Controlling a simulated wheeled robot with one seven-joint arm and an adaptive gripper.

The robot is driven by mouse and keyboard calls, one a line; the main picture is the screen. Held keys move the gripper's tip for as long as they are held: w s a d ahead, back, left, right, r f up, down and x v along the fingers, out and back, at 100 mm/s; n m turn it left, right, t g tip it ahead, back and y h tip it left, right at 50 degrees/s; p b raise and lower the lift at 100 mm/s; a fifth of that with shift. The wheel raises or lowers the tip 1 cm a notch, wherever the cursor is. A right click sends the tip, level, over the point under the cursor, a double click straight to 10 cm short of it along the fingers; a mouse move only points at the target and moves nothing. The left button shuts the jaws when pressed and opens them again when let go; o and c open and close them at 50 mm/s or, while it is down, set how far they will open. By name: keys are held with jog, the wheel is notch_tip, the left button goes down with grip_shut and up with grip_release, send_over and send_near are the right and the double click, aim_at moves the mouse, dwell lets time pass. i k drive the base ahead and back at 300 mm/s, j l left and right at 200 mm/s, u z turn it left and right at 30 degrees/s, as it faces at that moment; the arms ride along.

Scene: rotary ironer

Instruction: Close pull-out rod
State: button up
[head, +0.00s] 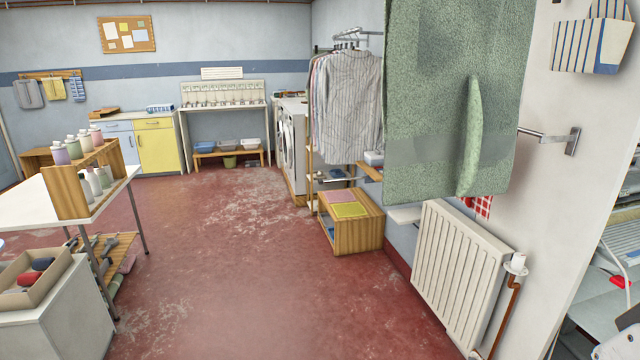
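A metal rod (540,134) sticks out from a bracket (572,141) on the white wall at the right. It runs left behind a large green cloth (430,90), which hides its other end. Another metal rail (358,33) is at the back wall, with several shirts (346,100) hanging below it. I cannot tell from this view which of them is the pull-out rod, or how far either is extended.
A white radiator (458,262) with a copper pipe stands below the green cloth. A wooden crate (352,238) is beyond it. A white table (25,205) and a box of rolls (25,290) are at the left. The red floor (240,270) between is clear.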

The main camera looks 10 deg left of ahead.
aim_at(321, 181)
jog(key=i+u, duration=0.1)
jog(key=u, duration=0.7)
jog(key=i, duration=1.1)
jog(key=i+j, duration=0.1)
jog(key=i, duration=1)
jog(key=i+z, duration=0.1)
jog(key=i, duration=1.05)
jog(key=i+j+z, duration=0.1)
jog(key=i+z, duration=0.15)
jog(key=z, duration=0.25)
